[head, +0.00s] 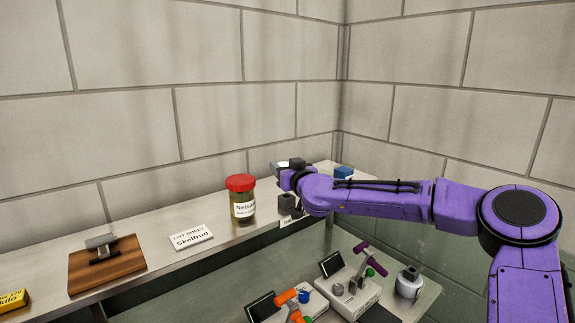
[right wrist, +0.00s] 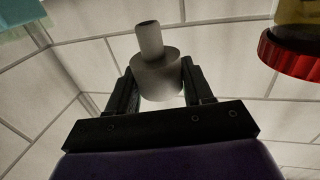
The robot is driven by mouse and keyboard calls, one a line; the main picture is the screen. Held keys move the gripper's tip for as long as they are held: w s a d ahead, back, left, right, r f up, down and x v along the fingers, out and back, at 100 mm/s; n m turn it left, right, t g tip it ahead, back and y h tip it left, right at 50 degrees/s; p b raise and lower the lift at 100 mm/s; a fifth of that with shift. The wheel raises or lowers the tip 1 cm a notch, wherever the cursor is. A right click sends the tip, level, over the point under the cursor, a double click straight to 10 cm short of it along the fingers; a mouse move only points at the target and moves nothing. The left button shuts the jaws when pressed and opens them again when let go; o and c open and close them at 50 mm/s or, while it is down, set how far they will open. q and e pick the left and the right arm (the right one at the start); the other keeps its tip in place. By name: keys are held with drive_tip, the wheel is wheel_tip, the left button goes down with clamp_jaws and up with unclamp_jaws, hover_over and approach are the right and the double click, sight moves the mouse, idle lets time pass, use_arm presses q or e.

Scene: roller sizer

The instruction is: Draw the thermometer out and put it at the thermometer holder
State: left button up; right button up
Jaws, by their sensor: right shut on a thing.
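My left gripper is not in view.
The red-lidded jar (head: 241,199) stands close left of the gripper; its lid also shows in the right wrist view (right wrist: 291,54). A lot sheet card (head: 189,237) and a wooden board (head: 107,265) lie further left. Machines (head: 349,289) stand on the lower bench.

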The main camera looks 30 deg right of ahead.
drive_tip(key=shift+w+d+f+b, duration=0.1)
drive_tip(key=shift+w+f+b, duration=0.05)
drive_tip(key=shift+f, duration=0.3)
drive_tip(key=shift+w+f+b, duration=0.1)
drive_tip(key=shift+f+b, duration=0.05)
drive_tip(key=shift+f, duration=0.3)
drive_tip(key=shift+s+f, duration=0.15)
drive_tip(key=shift+s, duration=0.15)
drive_tip(key=shift+s+b, duration=0.45)
drive_tip(key=shift+s, duration=0.3)
drive_tip(key=shift+w+f, duration=0.15)
drive_tip(key=shift+w, duration=0.4)
drive_tip(key=shift+s+r, duration=0.25)
drive_tip(key=shift+s, duration=0.05)
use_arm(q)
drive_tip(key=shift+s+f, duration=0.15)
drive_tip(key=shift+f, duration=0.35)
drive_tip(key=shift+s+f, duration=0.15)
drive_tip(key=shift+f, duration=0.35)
use_arm(e)
drive_tip(key=shift+f, duration=0.1)
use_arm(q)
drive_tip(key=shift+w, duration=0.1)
use_arm(e)
drive_tip(key=shift+w, duration=0.2)
drive_tip(key=shift+s, duration=0.2)
